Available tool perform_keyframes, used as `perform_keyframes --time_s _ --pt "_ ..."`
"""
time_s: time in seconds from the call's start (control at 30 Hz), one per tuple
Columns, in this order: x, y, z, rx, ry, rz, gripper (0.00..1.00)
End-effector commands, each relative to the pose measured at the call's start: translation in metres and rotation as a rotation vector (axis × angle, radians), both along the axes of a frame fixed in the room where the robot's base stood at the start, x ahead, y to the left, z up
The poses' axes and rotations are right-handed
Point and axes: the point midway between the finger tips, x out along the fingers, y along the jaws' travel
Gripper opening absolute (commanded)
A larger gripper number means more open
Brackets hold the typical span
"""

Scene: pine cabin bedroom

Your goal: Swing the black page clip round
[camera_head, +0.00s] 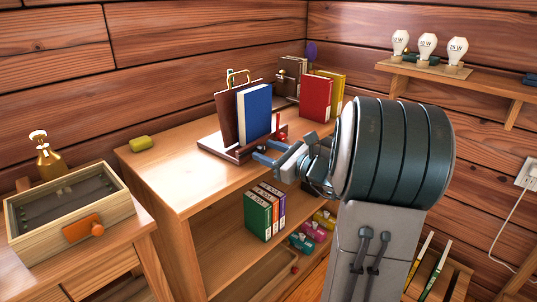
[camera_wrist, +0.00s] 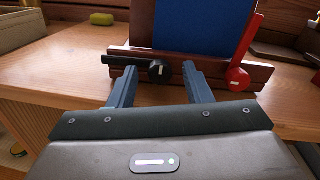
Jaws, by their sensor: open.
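The black page clip (camera_wrist: 155,71) is on the front ledge of the wooden book stand (camera_wrist: 202,68) in the wrist view. Its round knob has a white mark, and its bar lies flat, pointing left. A blue book (camera_wrist: 190,25) stands behind it on the stand. My gripper (camera_wrist: 160,80) is open, with its two blue fingers pointing at the ledge on either side of the knob; contact cannot be told. In the head view my gripper (camera_head: 267,152) is at the stand's front, and I cannot make out the black clip there.
A red clip (camera_wrist: 238,78) sits to the right on the same ledge, its bar pointing up. Red and yellow books (camera_head: 316,97) stand behind on the desk (camera_head: 170,170). A yellow-green block (camera_head: 141,144) lies left; the desk top between is clear.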

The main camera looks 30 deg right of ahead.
Motion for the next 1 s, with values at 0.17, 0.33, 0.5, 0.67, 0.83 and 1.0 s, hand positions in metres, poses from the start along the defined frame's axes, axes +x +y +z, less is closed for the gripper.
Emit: perform_keyframes --time_s 0.17,0.33,0.5,0.67,0.83,1.0 --pt "0.0023 0.001 0.0 0.001 0.0 -0.001 0.45" --pt "0.0021 0.0009 0.0 0.0 0.0 -0.001 0.34" --pt "0.0019 0.0009 -0.0001 0.0 0.0 0.0 0.0" --pt "0.0019 0.0009 0.0004 0.005 0.003 0.0 0.0" --pt "0.002 0.0007 0.0023 0.039 0.02 0.0 0.0" --pt "0.0018 0.0009 0.0044 0.123 0.061 -0.001 0.0"
